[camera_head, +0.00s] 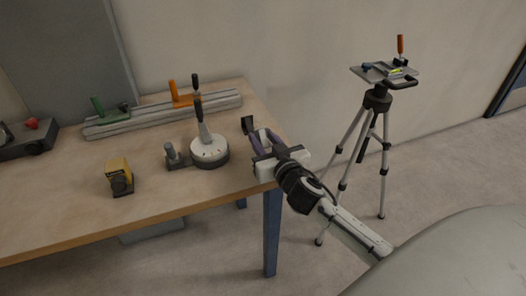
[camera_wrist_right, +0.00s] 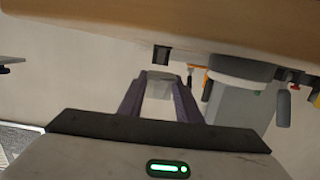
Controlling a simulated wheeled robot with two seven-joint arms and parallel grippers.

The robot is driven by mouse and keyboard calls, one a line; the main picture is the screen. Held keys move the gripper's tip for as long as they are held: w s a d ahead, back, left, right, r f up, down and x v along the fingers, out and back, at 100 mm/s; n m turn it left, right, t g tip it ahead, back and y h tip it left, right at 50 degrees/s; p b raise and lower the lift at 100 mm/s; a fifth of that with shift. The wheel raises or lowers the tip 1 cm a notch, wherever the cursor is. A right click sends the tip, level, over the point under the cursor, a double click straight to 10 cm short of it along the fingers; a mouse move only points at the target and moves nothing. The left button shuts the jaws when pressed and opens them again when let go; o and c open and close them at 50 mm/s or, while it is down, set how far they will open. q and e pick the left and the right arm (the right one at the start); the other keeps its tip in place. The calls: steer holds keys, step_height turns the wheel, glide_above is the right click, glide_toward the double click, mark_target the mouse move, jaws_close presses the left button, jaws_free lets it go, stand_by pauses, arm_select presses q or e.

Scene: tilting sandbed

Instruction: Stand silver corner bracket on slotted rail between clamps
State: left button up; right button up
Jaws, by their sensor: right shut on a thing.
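The slotted rail (camera_head: 160,118) lies along the back of the wooden table. A green-handled clamp (camera_head: 110,107) stands at its left part and an orange-handled clamp (camera_head: 183,97) toward its right part. Bare rail shows between them. My right gripper (camera_head: 261,136) is above the table's right edge, right of and apart from the rail. In the right wrist view its purple fingers (camera_wrist_right: 160,82) are shut on a pale grey piece, seemingly the silver corner bracket (camera_wrist_right: 159,90). Its full shape is hidden. A small dark piece (camera_head: 248,125) shows just beyond the fingertips. My left gripper is not in view.
A round white dial base with a black handle (camera_head: 209,150) and a small grey fixture (camera_head: 178,157) stand between the gripper and the table's middle. A yellow block (camera_head: 118,176) is nearer the front. A tripod (camera_head: 377,100) stands right of the table. The front table area is clear.

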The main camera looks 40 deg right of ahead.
steer(key=shift+f+b, duration=0.3)
steer(key=shift+f, duration=1.5)
steer(key=shift+f, duration=0.25)
steer(key=o, duration=1.1)
